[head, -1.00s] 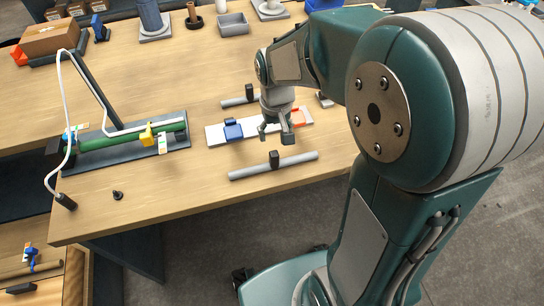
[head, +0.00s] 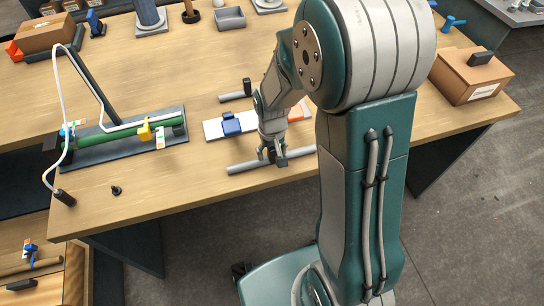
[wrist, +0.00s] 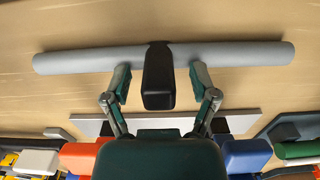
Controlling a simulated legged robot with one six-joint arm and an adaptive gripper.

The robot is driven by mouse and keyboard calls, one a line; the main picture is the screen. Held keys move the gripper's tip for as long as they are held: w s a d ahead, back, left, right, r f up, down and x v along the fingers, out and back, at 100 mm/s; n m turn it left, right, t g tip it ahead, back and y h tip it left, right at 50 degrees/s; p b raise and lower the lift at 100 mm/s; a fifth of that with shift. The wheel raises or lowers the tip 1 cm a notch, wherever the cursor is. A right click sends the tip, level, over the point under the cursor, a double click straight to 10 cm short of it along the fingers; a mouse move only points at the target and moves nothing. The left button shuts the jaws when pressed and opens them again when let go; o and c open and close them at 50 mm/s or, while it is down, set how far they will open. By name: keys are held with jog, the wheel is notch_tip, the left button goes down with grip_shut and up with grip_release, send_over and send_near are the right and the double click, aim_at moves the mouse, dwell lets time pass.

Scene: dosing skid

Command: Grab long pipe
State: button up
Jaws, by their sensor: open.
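The long grey pipe (head: 244,167) lies on the table near the front edge, with a black grip block (wrist: 158,78) at its middle. In the wrist view the pipe (wrist: 75,62) runs straight across the upper part. My gripper (head: 272,160) is over the middle of this pipe. In the wrist view my gripper (wrist: 160,76) is open, with one finger on each side of the black block and a gap on both sides. A shorter grey pipe (head: 234,97) with its own black block lies farther back on the table.
A white plate with a blue clamp (head: 231,123) lies just behind my gripper. A dark base with a green pipe (head: 110,136) and white hose stands at left. A small black knob (head: 116,190) is at front left. A cardboard box (head: 470,78) sits at right.

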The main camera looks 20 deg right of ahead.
grip_shut()
dwell(0.3)
